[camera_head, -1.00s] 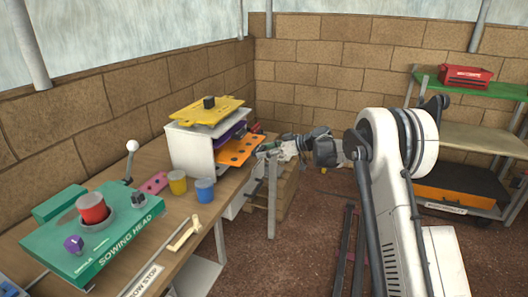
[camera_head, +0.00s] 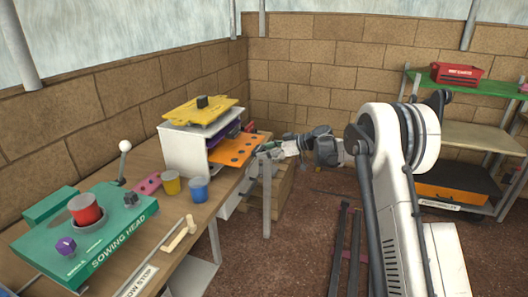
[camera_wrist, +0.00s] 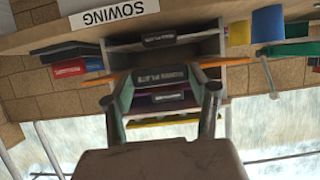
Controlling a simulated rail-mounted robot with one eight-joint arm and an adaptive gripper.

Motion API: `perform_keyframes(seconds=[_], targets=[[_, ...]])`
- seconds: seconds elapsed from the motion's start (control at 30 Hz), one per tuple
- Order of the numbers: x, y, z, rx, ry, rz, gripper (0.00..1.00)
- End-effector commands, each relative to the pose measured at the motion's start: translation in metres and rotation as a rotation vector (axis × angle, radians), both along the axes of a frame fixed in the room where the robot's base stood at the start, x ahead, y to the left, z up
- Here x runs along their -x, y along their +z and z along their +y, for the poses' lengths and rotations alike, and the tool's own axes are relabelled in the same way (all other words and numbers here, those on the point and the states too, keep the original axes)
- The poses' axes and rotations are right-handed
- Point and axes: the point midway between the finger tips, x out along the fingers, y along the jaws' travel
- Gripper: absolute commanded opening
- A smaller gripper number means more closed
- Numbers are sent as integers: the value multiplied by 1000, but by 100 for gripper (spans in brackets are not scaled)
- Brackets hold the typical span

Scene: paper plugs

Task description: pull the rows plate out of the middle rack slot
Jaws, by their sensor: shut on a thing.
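The rows plate is an orange plate with dark holes (camera_head: 236,150), sticking out of the open side of the white rack (camera_head: 182,152) on the bench. Part of it is still inside the slot. My gripper (camera_head: 272,152) is at its outer edge. In the upside-down wrist view, my gripper (camera_wrist: 160,80) is shut on the black labelled handle of the orange plate (camera_wrist: 236,64), with a finger at each side. A purple plate (camera_head: 221,133) sits in the slot above it. A yellow plate (camera_head: 195,114) with a black knob lies on top of the rack.
On the bench (camera_head: 150,212) are a green sowing head (camera_head: 112,235), a yellow cup (camera_head: 171,183), a blue cup (camera_head: 198,190) and a pink plate (camera_head: 147,183). A wooden crate (camera_head: 276,192) stands behind the bench leg. Shelves (camera_head: 470,145) stand at the right.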

Motion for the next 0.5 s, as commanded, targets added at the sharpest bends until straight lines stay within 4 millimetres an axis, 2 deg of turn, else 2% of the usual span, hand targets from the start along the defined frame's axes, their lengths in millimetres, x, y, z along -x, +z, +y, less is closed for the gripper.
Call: perform_keyframes(seconds=[0.5], targets=[[5, 0, -13, 0, -1, 0, 20]])
